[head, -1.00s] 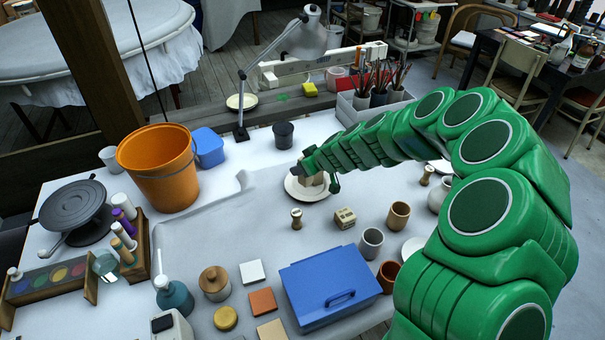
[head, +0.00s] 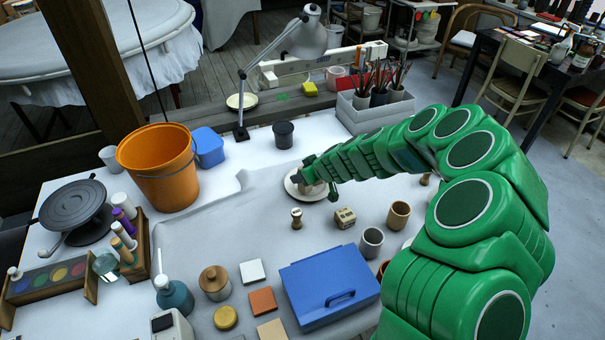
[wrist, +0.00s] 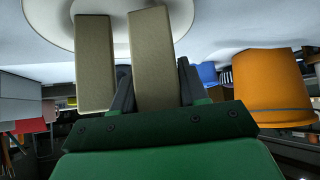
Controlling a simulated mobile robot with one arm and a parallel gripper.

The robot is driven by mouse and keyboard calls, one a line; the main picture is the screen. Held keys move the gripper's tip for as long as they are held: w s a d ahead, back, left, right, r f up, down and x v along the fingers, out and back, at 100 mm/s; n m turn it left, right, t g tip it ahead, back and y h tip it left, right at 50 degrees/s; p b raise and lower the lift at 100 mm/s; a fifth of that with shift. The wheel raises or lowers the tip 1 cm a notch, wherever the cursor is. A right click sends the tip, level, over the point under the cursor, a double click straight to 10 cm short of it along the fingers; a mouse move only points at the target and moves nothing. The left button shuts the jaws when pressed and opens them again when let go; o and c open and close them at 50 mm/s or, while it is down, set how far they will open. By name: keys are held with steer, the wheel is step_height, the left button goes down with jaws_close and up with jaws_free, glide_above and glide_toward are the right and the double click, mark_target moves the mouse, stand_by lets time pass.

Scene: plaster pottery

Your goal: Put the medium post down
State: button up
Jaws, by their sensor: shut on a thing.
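My gripper (wrist: 158,92) is shut on a pale tan rectangular post (wrist: 153,55), held between its two dark fingers. The wrist view is upside down. A second tan post (wrist: 95,60) stands beside the held one, apart from it, on the left in that view. Both posts show against a round white plate (wrist: 62,22). In the head view, my gripper (head: 318,179) is low over the plate (head: 294,191), and its fingers and arm mostly hide the posts. I cannot tell whether the held post touches the plate.
A small stamp-like piece (head: 296,219) and a tan block (head: 345,217) stand in front of the plate. A blue box (head: 328,285) is nearer. An orange bucket (head: 160,170) is left.

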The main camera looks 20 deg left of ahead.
steer(key=shift+f, duration=0.25)
steer(key=o, duration=0.9)
steer(key=shift+o, duration=0.2)
steer(key=shift+r, duration=0.1)
steer(key=shift+r, duration=0.6)
steer(key=v, duration=1.2)
steer(key=shift+f, duration=0.15)
steer(key=shift+d, duration=0.1)
